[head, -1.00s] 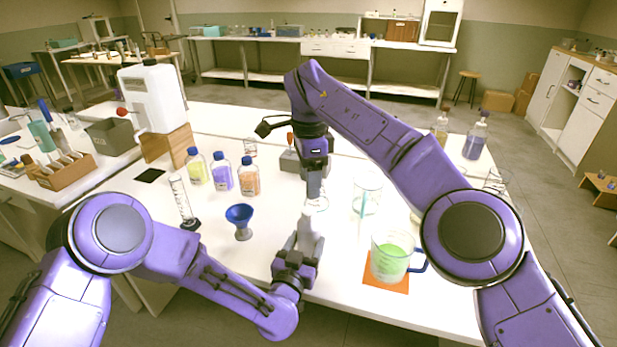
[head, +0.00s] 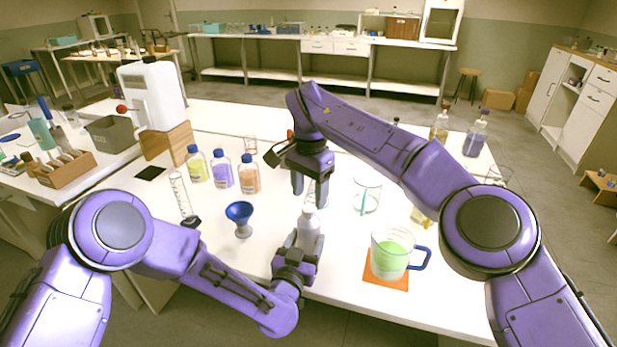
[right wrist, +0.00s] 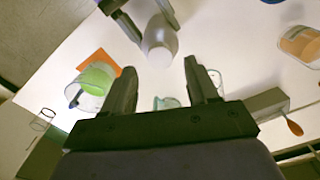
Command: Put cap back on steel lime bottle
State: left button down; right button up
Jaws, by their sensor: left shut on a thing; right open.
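My left gripper (head: 306,243) is shut on the pale steel bottle (head: 309,225) and holds it upright near the table's front edge. The bottle also shows in the right wrist view (right wrist: 157,35). A rounded grey piece that looks like the cap (right wrist: 160,57) sits on its top end; whether it is fully seated I cannot tell. My right gripper (head: 309,188) is open and empty, just above and behind the bottle top, fingers pointing down. In the right wrist view my right gripper (right wrist: 160,70) has its fingers wide apart, with nothing between them.
A blue funnel (head: 239,213) stands left of the bottle. A green-filled jug (head: 390,250) on an orange mat (head: 385,284) stands right. A glass beaker (head: 367,197) is behind it. Yellow (head: 197,166), purple (head: 222,172) and orange (head: 249,176) bottles stand back left, near a glass cylinder (head: 181,193).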

aim_at(309, 208)
jog(key=shift+f, duration=2)
